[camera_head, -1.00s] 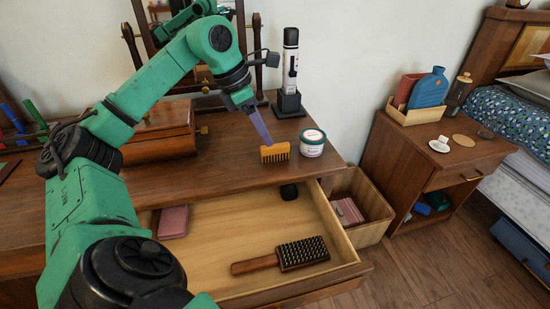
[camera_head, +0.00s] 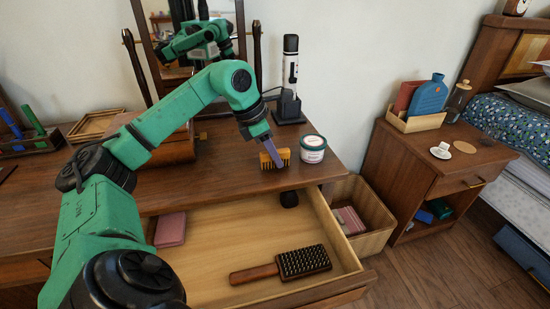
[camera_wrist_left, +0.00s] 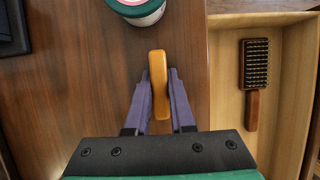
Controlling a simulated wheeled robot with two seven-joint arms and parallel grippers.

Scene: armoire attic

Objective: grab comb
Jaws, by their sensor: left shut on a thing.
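An orange-brown comb (camera_head: 282,158) with dark teeth is at the right part of the dresser top, close to the front edge above the open drawer. My left gripper (camera_head: 270,153) comes down on it from above. In the left wrist view the comb (camera_wrist_left: 159,72) stands between the purple fingers of my left gripper (camera_wrist_left: 160,90), which are shut on it. Whether it is lifted off the wood is hard to tell. My right gripper is not in view.
A white jar with a green lid (camera_head: 313,149) stands just right of the comb. A trimmer on a black stand (camera_head: 290,80) is behind. The open drawer (camera_head: 225,210) holds a hairbrush (camera_head: 285,263) and a pink box (camera_head: 170,229). A mirror stands behind the arm.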

